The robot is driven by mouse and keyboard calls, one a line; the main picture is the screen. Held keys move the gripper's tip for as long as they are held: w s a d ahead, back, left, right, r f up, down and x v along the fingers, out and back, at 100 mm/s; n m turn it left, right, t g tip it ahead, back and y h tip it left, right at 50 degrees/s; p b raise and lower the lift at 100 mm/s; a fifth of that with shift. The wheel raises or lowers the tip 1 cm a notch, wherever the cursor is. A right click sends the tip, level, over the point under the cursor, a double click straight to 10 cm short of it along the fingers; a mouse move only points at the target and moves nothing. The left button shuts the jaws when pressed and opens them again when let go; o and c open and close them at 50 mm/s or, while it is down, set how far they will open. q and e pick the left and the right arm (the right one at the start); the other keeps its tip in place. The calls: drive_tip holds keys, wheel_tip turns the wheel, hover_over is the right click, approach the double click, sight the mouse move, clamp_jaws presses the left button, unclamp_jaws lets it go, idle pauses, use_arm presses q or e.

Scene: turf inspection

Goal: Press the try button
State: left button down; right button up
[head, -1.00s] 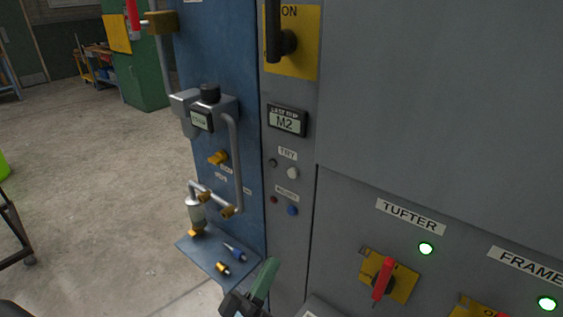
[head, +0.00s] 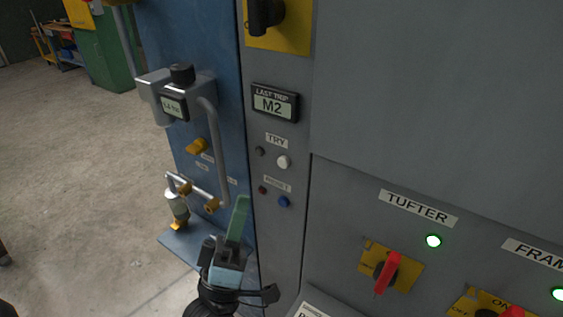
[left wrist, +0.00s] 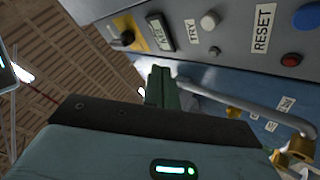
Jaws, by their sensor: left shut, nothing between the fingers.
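The try button is the round white button (head: 283,161) under the TRY label on the narrow grey panel, with a small dark lamp to its left. In the left wrist view the white button (left wrist: 209,20) is at the top, beside the TRY label. My left gripper (head: 241,200) points up, its green fingers shut and empty. In the head view it appears below and left of the button, apart from it. In the left wrist view the shut fingertips (left wrist: 161,72) are below and left of the button. My right gripper is not in view.
A blue reset button (head: 283,201) and red lamp (head: 262,189) sit just below. Left of the panel, a blue board carries a grey pipe (head: 213,150) and brass fittings. Red-handled switches, one at TUFTER (head: 388,272), are on the right. Open floor lies left.

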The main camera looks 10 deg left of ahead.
sight(284, 162)
use_arm(q)
drive_tip(key=w+d+b, duration=0.1)
drive_tip(key=w+d, duration=0.2)
drive_tip(key=w, duration=0.5)
drive_tip(key=shift+w, duration=0.2)
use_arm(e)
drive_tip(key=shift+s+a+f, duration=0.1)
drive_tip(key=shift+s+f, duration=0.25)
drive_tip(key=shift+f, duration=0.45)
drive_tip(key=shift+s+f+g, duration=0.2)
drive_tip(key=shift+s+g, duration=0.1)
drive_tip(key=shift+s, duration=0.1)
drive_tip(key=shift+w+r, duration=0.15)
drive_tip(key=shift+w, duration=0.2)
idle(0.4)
use_arm(q)
drive_tip(key=shift+w, duration=0.1)
drive_tip(key=shift+w+d, duration=0.1)
drive_tip(key=shift+w, duration=0.15)
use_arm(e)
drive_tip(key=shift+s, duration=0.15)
